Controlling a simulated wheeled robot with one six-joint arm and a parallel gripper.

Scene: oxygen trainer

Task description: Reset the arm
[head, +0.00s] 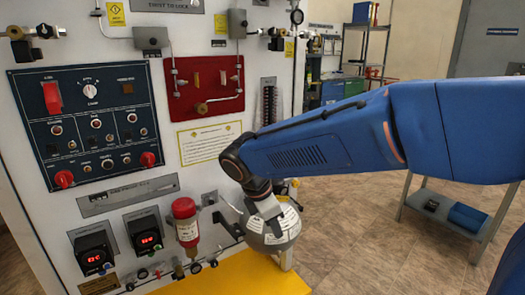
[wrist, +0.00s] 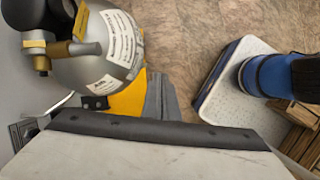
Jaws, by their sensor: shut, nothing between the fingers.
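My blue arm reaches in from the right in the head view and bends down at a dark wrist joint. The tank also shows at the upper left of the wrist view (wrist: 92,75). A pale plate with a dark edge fills the bottom of the wrist view; I cannot tell what it is.
The dark control panel (head: 88,125), red valve panel (head: 207,85), red cylinder (head: 186,220) and two red-digit displays (head: 97,254) are on the board at left. A yellow platform (head: 235,278) lies below. A grey shelf trolley (head: 455,215) stands at right, with open floor between.

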